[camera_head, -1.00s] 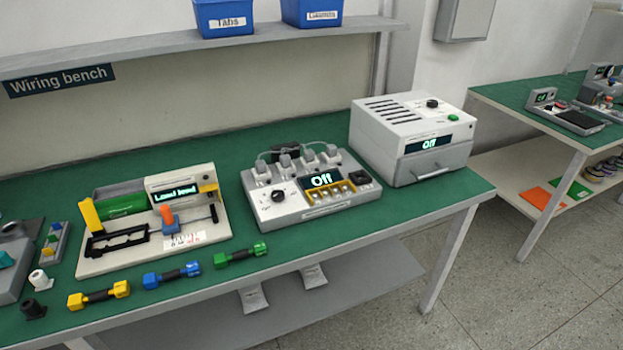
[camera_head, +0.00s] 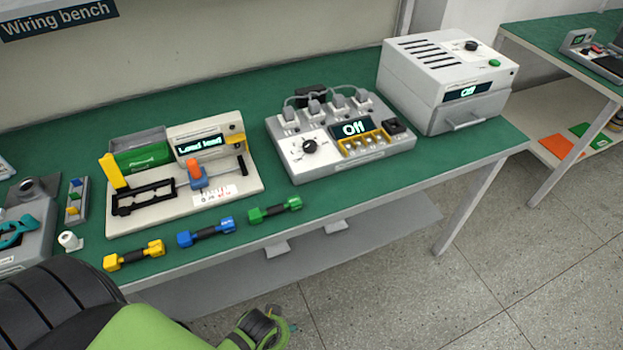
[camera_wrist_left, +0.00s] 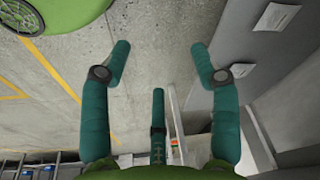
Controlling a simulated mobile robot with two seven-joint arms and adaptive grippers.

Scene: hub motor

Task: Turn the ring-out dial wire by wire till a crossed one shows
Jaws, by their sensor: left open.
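The ring-out box (camera_head: 340,140) stands on the green-topped bench, with a black dial (camera_head: 309,146) at its left and a lit screen (camera_head: 355,129) reading "Off". Several grey plugs with cables sit along its back, and a yellow-framed row of sockets (camera_head: 361,143) lies below the screen. My left arm comes in at the lower left of the head view. In the left wrist view my left gripper (camera_wrist_left: 160,65) is open and empty, its teal fingers wide apart over the floor. My right gripper is not in view.
A tester reading "Lead lead" (camera_head: 196,144) stands left of the box. Yellow (camera_head: 133,254), blue (camera_head: 206,232) and green (camera_head: 274,209) connector pieces lie along the front edge. A white oven-like unit (camera_head: 445,80) reading "Off" stands right. Bare green top shows between the devices.

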